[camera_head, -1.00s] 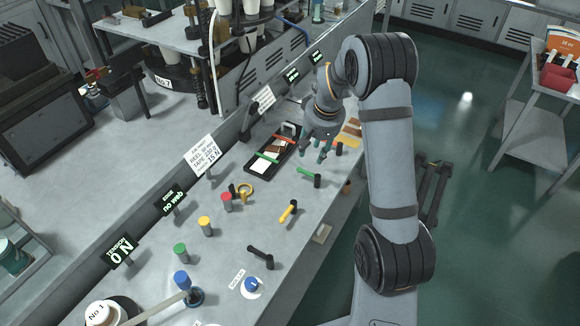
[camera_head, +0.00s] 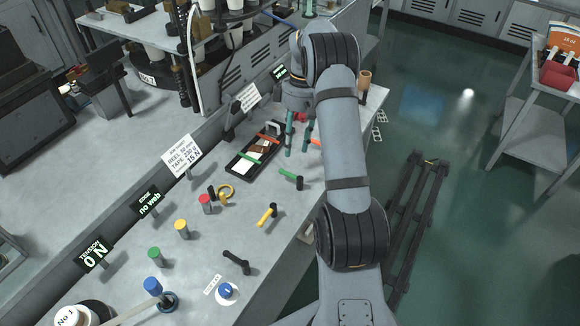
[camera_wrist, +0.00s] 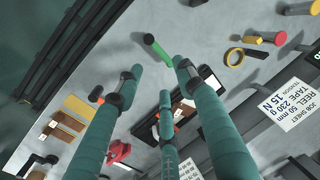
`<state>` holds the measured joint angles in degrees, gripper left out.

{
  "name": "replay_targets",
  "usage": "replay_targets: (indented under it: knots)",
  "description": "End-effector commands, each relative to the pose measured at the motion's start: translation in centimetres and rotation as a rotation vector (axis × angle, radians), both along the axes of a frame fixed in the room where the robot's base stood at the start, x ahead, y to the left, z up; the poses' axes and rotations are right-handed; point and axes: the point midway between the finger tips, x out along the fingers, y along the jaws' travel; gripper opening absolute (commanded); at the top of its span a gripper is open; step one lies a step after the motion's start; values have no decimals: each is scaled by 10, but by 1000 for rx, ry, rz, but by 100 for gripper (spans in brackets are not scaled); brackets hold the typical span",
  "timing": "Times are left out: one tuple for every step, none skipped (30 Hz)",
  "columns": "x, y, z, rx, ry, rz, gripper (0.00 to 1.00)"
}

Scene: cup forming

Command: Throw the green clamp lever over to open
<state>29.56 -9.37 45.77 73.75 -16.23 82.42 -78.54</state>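The green clamp lever (camera_head: 289,174) lies on the bench with its handle pointing left from a dark upright pivot (camera_head: 299,183). In the wrist view the lever (camera_wrist: 157,47) shows past the fingertips, near the top middle. My gripper (camera_head: 297,153) has long teal fingers pointing down at the bench, on the far side of the lever. The fingers are spread and hold nothing. In the wrist view the gripper (camera_wrist: 159,75) shows three fingers apart, with the lever beyond them; I see no clear contact.
A black tray (camera_head: 232,170) with red and green bars lies left of my gripper. An orange lever (camera_head: 315,142) is close on the right. A yellow lever (camera_head: 267,214) and a black lever (camera_head: 236,261) stand nearer. Sign boards (camera_head: 182,156) line the left edge.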

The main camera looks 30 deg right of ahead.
Motion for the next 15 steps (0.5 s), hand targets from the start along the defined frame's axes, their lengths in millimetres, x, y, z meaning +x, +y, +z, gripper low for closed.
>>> replay_targets:
  knots:
    - [-2,2,-7,2,5,1,38]
    - [-3,3,-13,3,5,1,38]
    - [-4,4,-19,2,5,0,38]
    - [-4,5,-25,3,5,0,38]
    - [-4,6,-30,2,5,0,38]
    - [-6,7,-38,1,6,-1,38]
    - [-6,8,-44,2,5,-2,38]
    - [-7,9,-48,2,5,-2,38]
    - [-8,10,-56,2,5,-2,38]
    - [-8,11,-60,2,4,-3,38]
    - [-8,11,-65,1,4,-3,38]
    - [-9,12,-71,1,4,-4,38]
    - [-9,13,-74,1,4,-4,38]
    - [-9,14,-78,1,2,-3,38]
    - [-9,14,-81,1,2,-3,38]
